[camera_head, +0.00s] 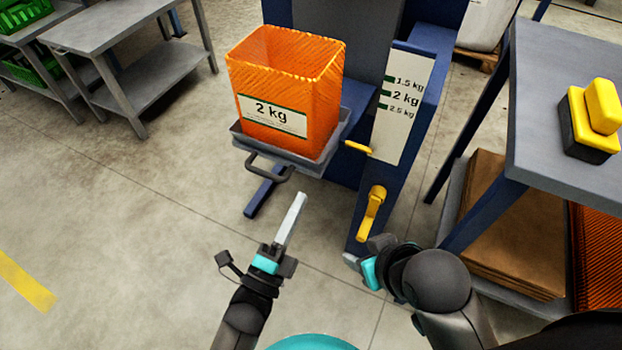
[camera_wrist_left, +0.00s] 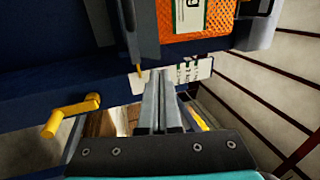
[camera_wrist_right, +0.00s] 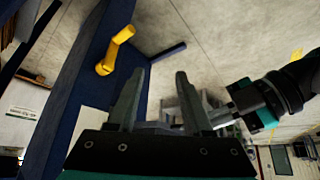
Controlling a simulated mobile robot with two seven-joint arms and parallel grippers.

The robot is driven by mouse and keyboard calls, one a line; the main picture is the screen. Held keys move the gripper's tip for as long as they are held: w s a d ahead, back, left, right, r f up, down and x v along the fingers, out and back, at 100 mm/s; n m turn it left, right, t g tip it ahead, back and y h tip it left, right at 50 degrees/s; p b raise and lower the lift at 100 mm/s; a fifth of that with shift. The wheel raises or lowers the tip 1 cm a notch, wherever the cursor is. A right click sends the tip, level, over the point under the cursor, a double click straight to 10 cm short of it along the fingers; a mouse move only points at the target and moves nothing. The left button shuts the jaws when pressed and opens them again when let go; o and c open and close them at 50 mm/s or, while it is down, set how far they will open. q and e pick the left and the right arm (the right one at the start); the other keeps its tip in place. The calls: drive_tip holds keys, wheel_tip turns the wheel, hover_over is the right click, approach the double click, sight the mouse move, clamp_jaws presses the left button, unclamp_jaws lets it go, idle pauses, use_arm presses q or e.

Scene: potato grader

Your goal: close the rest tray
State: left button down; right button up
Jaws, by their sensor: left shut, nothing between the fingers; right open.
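The grey tray (camera_head: 318,168) sits on the front of the blue machine and carries an open orange mesh bag (camera_head: 275,98) labelled 2 kg. A dark grey loop handle (camera_head: 270,172) sticks out from the tray's front. My left gripper (camera_head: 300,200) is shut and empty, below and slightly right of the handle in the head view, apart from it. Its closed fingers also show in the left wrist view (camera_wrist_left: 160,80). My right gripper (camera_wrist_right: 160,78) is open and empty, near the yellow crank (camera_head: 371,214); in the head view its fingers are mostly hidden.
The blue machine post (camera_head: 428,105) bears a white weight scale (camera_head: 410,75) and a yellow pointer (camera_head: 358,148). At right stands a grey table (camera_head: 560,60) with a yellow-and-black button box (camera_head: 590,125). Grey tables (camera_head: 110,30) stand back left. The floor at left is clear.

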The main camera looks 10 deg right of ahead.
use_arm(q)
drive_tip(key=b+x, duration=0.1)
drive_tip(key=x, duration=0.5)
use_arm(e)
drive_tip(key=shift+w+a+f+t+y, duration=0.1)
drive_tip(key=shift+w+a+t+y, duration=0.3)
drive_tip(key=shift+w+a+t, duration=0.45)
drive_tip(key=shift+w+a+f+t+y, duration=0.1)
drive_tip(key=shift+w+a+t+y, duration=0.3)
drive_tip(key=shift+w+a+t, duration=0.4)
use_arm(q)
drive_tip(key=shift+w+d, duration=0.1)
use_arm(e)
drive_tip(key=shift+s+a, duration=0.1)
drive_tip(key=shift+a, duration=0.15)
